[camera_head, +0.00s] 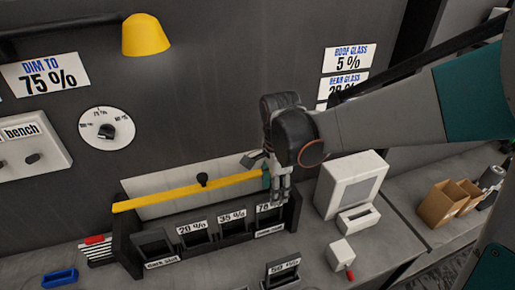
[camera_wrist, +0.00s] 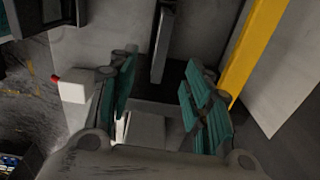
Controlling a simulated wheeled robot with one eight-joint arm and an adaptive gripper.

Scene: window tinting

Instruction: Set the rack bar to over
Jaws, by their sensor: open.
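My gripper (camera_head: 278,194) points down at the bar's right end, over the rack's right end. In the wrist view the open gripper (camera_wrist: 161,105) shows teal pads with nothing clearly held between them. The yellow bar (camera_wrist: 256,45) passes outside the right-hand finger there. I cannot tell whether that finger touches it. My gripper partly hides the rack's right end.
A white box-like device (camera_head: 349,186) stands right of the rack. A small white block with a red knob (camera_head: 341,254) and a dark holder (camera_head: 283,271) stand in front. Cardboard boxes (camera_head: 440,204) are farther right. A yellow lamp (camera_head: 145,35) and a dial (camera_head: 107,130) are on the wall.

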